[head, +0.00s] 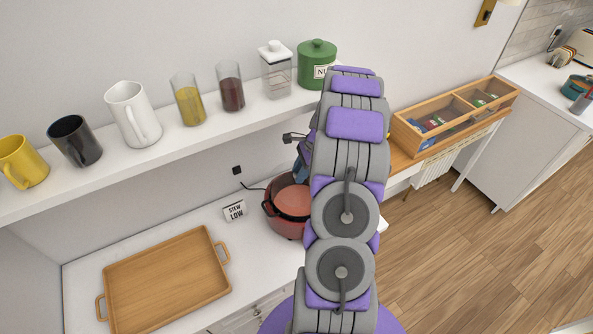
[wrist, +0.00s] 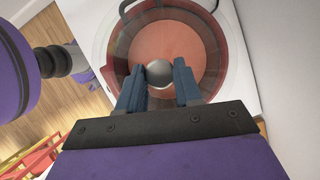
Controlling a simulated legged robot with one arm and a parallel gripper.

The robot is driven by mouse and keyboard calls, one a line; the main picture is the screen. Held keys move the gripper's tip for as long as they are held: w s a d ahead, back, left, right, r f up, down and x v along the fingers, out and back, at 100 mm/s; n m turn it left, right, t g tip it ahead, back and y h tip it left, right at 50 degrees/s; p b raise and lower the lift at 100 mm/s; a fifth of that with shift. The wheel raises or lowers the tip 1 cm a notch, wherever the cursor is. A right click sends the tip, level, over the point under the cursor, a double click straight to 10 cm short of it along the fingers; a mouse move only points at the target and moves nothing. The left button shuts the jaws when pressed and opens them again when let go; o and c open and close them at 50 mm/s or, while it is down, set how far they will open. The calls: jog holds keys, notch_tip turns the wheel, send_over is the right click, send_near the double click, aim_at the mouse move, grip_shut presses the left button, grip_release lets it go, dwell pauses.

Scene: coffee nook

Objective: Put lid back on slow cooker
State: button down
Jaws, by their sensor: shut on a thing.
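The red slow cooker (head: 272,212) stands on the white counter, partly hidden behind my arm in the head view. Its orange-red inside shows from above. In the wrist view, the clear round lid (wrist: 198,38) with a grey knob lies in front of the cooker's reddish round opening. My gripper (wrist: 159,76) has its two blue fingers on either side of the knob, shut on it. In the head view my arm mostly hides the gripper and the lid. I cannot tell whether the lid touches the cooker's rim.
A small "STEW LOW" sign (head: 234,211) stands left of the cooker, and a wooden tray (head: 165,278) lies further left. A shelf (head: 150,155) with mugs, a pitcher and jars runs above the counter. A wooden divided box (head: 425,146) sits to the right.

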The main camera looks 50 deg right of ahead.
jog(key=f, duration=0.1)
jog(key=d+f+b, duration=0.1)
jog(key=f, duration=0.1)
jog(key=shift+d+f+b, duration=0.1)
jog(key=shift+d+b, duration=0.25)
jog(key=shift+b, duration=0.05)
jog(key=shift+a+f, duration=0.7)
jog(key=shift+a, duration=0.35)
jog(key=shift+d+f, duration=0.3)
jog(key=shift+d, duration=0.55)
jog(key=shift+a+r+p, duration=0.35)
jog(key=shift+a+p, duration=0.1)
jog(key=shift+a, duration=0.4)
jog(key=shift+d, duration=0.15)
jog(key=shift+a, duration=0.35)
jog(key=shift+d, duration=0.1)
jog(key=shift+d+f+p, duration=0.15)
jog(key=shift+d+p, duration=0.3)
jog(key=shift+d, duration=0.15)
jog(key=shift+d, duration=0.15)
